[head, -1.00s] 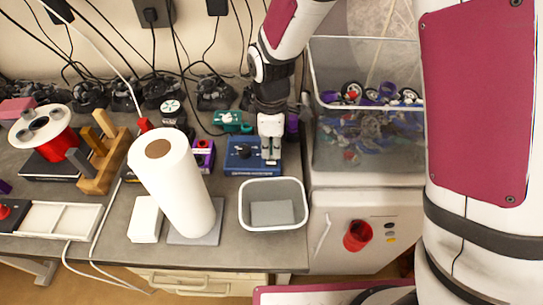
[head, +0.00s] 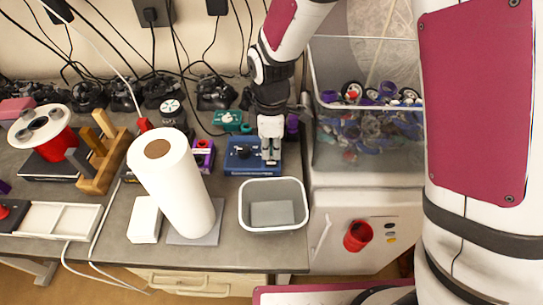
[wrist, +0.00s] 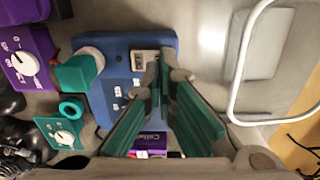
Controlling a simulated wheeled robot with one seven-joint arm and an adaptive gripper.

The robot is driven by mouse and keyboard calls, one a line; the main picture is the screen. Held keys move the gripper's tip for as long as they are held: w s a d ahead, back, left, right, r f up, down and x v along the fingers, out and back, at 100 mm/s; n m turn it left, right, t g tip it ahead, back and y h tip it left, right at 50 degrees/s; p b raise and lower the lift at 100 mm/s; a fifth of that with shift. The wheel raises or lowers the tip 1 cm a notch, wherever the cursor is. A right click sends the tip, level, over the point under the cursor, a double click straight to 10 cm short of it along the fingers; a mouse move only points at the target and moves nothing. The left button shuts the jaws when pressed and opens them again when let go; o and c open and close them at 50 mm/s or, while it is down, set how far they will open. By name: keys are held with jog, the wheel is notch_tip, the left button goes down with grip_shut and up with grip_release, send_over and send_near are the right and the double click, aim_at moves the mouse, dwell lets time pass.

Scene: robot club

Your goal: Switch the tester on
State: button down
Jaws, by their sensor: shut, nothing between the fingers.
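The tester appears to be the blue box (head: 239,167) on the bench behind the grey bin. A dark round knob (head: 243,153) sits on its left part. In the wrist view the blue box (wrist: 113,45) shows a small display (wrist: 147,60) and white markings. A teal block with a white round part (wrist: 77,73) shows at its left edge; I cannot tell if it belongs to the box. My gripper (head: 270,158) is shut and empty, pointing down over the box's right part. In the wrist view its teal-padded fingers (wrist: 164,78) hide part of the box. I cannot tell whether they touch it.
A teal dial box (head: 227,120) stands behind, a purple box (head: 203,155) left and another purple thing (head: 291,126) behind right. A white paper roll (head: 178,190) stands left. An open grey bin (head: 273,182) is in front; a clear parts bin (head: 365,103) is at right.

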aim_at(271, 161)
jog(key=shift+f+b, duration=0.35)
jog(key=shift+f, duration=0.55)
dwell(0.4)
jog(key=shift+r+p, duration=1.4)
jog(key=shift+r, duration=2.15)
jog(key=s+d+r+m+t, duration=0.2)
jog(key=s+d+r+m, duration=0.45)
jog(key=r, duration=0.35)
jog(key=s+d+r+m+t, duration=0.2)
jog(key=s+d+r+m, duration=0.35)
jog(key=d+r, duration=0.35)
jog(key=s+d+r+m+t, duration=0.1)
jog(key=s+d+r+m, duration=0.1)
jog(key=s+m, duration=0.3)
jog(key=s+r, duration=0.1)
jog(key=s, duration=0.1)
jog(key=shift+s+d+r+m+t, duration=0.3)
jog(key=shift+s, duration=0.05)
